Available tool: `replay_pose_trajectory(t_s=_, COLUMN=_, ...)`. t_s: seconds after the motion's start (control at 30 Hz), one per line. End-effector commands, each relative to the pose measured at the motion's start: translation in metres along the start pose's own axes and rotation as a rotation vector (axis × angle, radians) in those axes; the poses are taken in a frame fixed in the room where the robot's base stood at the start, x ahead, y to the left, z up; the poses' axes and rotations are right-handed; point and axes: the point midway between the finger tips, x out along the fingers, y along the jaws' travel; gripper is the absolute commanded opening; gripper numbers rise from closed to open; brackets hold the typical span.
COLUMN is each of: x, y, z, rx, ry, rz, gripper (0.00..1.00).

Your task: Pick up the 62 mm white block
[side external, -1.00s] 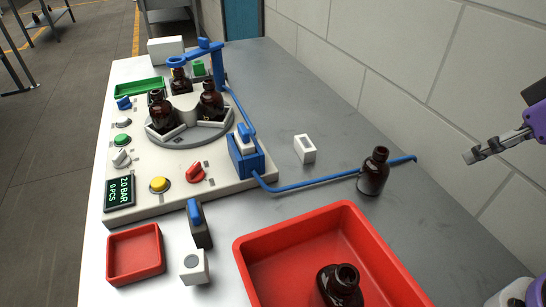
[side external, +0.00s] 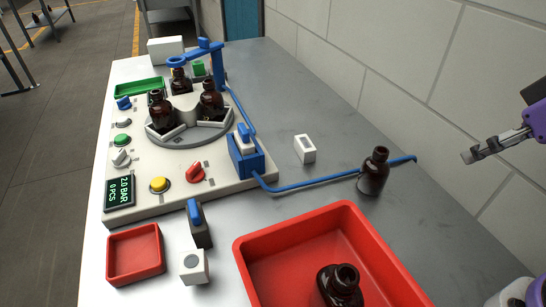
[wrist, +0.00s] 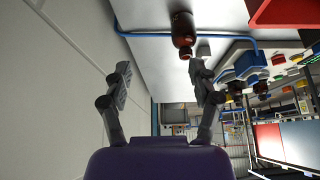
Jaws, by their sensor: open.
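A white block (side external: 305,149) with a dark slot on its face stands on the grey bench, between the blue fixture and a brown bottle. A white cube (side external: 193,267) with a grey round mark stands near the front edge. I cannot tell from size alone which is the 62 mm block. My gripper (side external: 487,147) is at the right, above the bench and well apart from both. In the wrist view my gripper (wrist: 161,78) has its two fingers spread with nothing between them. A pale block (wrist: 203,49) shows there, partly behind the right finger.
A brown bottle (side external: 374,172) and a blue tube (side external: 310,184) lie between my gripper and the slotted block. A large red tray (side external: 290,238) with a bottle (side external: 340,287) is in front. A control panel (side external: 141,206) with a bottle turntable is left. A wall (side external: 440,90) runs along the right.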

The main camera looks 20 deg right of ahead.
Motion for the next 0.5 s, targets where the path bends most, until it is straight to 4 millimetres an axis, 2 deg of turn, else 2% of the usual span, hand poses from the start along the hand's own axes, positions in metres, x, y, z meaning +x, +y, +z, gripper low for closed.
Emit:
replay_pose_trajectory(t_s=0.23, x=0.000, y=0.000, z=0.000, rx=0.000, ry=0.000, rz=0.000, gripper=0.71)
replay_pose_trajectory(t_s=0.33, x=0.000, y=-0.001, z=-0.008, rx=0.001, ry=-0.005, rz=-0.001, gripper=0.71)
replay_pose_trajectory(t_s=0.43, x=0.003, y=-0.006, z=-0.030, rx=0.006, ry=-0.018, rz=-0.003, gripper=0.71)
replay_pose_trajectory(t_s=0.5, x=0.008, y=-0.012, z=-0.054, rx=0.013, ry=-0.030, rz=-0.004, gripper=0.71)
